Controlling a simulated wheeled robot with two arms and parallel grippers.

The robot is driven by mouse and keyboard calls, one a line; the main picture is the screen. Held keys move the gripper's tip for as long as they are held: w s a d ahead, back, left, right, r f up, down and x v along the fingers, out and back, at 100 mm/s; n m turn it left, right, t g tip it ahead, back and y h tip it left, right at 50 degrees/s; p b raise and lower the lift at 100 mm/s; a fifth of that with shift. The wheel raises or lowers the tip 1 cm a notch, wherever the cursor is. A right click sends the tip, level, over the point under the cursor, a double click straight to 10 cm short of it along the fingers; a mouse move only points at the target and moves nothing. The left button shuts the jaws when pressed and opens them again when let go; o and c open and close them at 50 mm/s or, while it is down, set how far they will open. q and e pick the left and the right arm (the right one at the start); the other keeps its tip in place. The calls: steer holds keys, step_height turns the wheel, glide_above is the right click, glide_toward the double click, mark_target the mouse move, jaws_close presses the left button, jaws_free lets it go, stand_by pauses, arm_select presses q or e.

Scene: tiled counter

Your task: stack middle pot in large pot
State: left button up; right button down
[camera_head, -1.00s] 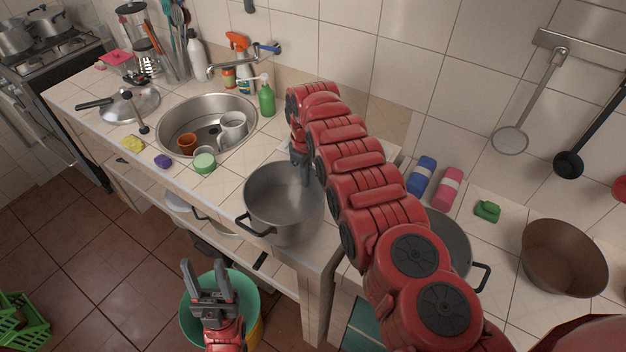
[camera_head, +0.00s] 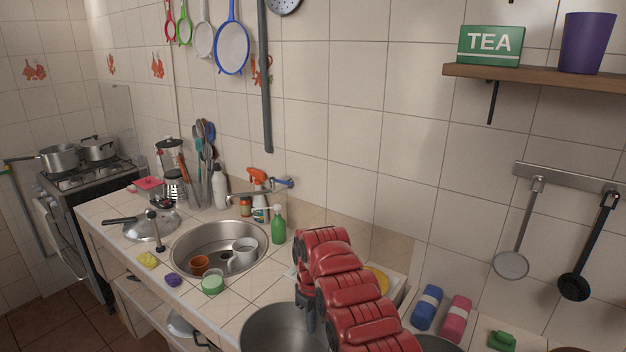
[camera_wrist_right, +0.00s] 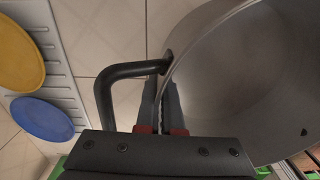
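A grey metal pot (camera_head: 272,335) stands at the front of the counter, cut off by the bottom edge of the head view. My right gripper (camera_head: 307,326) points down at its back rim. In the right wrist view, the gripper's fingers (camera_wrist_right: 161,100) are close together on either side of the pot's rim (camera_wrist_right: 185,62), beside a black loop handle (camera_wrist_right: 122,72); the pot looks empty. A second grey pot (camera_head: 437,343) barely shows at the bottom, right of my arm. The frames do not settle which pot is which size. My left gripper is out of view.
A sink (camera_head: 221,250) with cups lies to the left. A green bottle (camera_head: 278,226) stands near its right edge. Blue (camera_head: 427,306) and pink (camera_head: 456,318) rolls lie right of my arm. A plate rack with yellow (camera_wrist_right: 18,58) and blue (camera_wrist_right: 42,118) plates is beside the pot.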

steer(key=shift+w+d+r, duration=0.1)
steer(key=shift+d, duration=0.15)
steer(key=shift+w+d+r+m+b, duration=0.1)
steer(key=shift+d+r+m+b, duration=0.05)
steer(key=shift+d+r+m, duration=0.3)
steer(key=shift+w+d+r+m+b, duration=0.15)
steer(key=shift+d+r+m, duration=0.1)
steer(key=shift+d, duration=0.25)
steer(key=shift+d, duration=0.1)
